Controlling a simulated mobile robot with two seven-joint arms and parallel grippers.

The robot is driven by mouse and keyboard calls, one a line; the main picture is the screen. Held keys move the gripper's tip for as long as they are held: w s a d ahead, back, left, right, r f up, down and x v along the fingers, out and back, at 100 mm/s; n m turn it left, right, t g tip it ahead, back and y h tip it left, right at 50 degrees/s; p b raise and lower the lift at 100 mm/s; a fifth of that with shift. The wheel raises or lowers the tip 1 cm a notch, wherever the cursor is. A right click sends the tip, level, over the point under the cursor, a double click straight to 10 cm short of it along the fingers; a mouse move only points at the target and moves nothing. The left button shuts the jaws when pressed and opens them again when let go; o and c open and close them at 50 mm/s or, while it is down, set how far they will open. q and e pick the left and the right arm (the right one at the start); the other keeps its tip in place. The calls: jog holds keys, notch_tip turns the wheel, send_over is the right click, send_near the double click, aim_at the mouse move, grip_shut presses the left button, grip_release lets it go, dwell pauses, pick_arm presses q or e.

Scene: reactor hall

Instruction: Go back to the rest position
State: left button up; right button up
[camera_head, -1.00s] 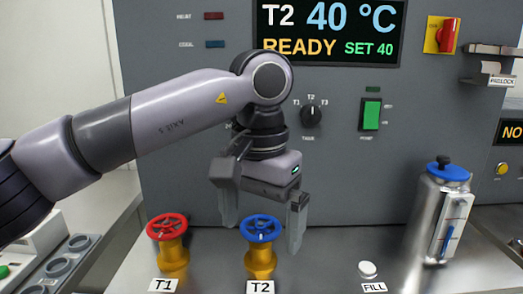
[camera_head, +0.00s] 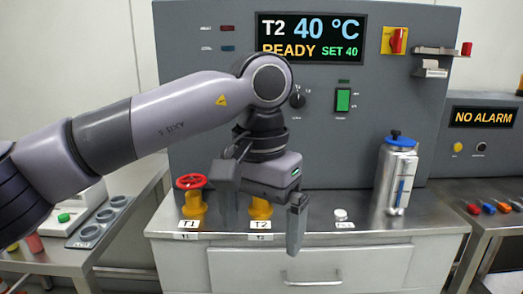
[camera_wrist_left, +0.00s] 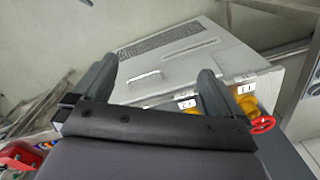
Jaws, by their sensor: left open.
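My left gripper (camera_head: 262,205) hangs in front of the steel bench, open and empty, with its fingers apart. In the head view it covers the blue wheel of the T2 valve; only the valve's yellow body (camera_head: 260,209) shows. The T1 valve with its red wheel (camera_head: 191,182) stands to the left of the gripper. In the left wrist view the two fingers (camera_wrist_left: 155,85) are spread with nothing between them, and a red wheel (camera_wrist_left: 262,125) shows to their right. My right gripper is in neither view.
The grey panel (camera_head: 400,85) with a display reading T2 40 °C, READY (camera_head: 311,38) stands behind the bench (camera_head: 400,226). A steel canister with a blue lid (camera_head: 396,172) and the FILL button (camera_head: 341,214) are to the right. Side tables (camera_head: 140,185) flank the bench.

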pick_arm(q)
jog(key=s+d+f+n+g+h, duration=0.2)
jog(key=s+d+f+g+h, duration=0.2)
jog(key=d+f, duration=0.15)
jog(key=s+d+r+n+g+h+p, duration=0.2)
jog(key=s+d+r+n+g+h, duration=0.4)
jog(key=n+h, duration=0.55)
jog(key=w+a+f+n+t+h, duration=0.3)
jog(key=w+a+n+t, duration=0.15)
jog(key=n+t, duration=0.85)
jog(key=w+a+f+n+t+h, duration=0.35)
jog(key=w+n+t, duration=0.4)
jog(key=n, duration=0.95)
jog(key=a+f+n+t+y+p, duration=0.1)
jog(key=a+f+n+t+y, duration=0.8)
jog(key=n, duration=0.7)
jog(key=s+a+f+n+g+y, duration=0.4)
jog(key=s+a+f+n, duration=0.3)
jog(key=f, duration=0.5)
jog(key=s+a+f+n+g+y, duration=0.5)
jog(key=s+f+n, duration=0.4)
jog(key=f, duration=0.2)
jog(key=a+y+p, duration=0.1)
jog(key=a, duration=0.1)
jog(key=shift+s+a+f+y, duration=0.2)
jog(key=shift+a+f+y, duration=0.1)
jog(key=shift+f+y, duration=0.1)
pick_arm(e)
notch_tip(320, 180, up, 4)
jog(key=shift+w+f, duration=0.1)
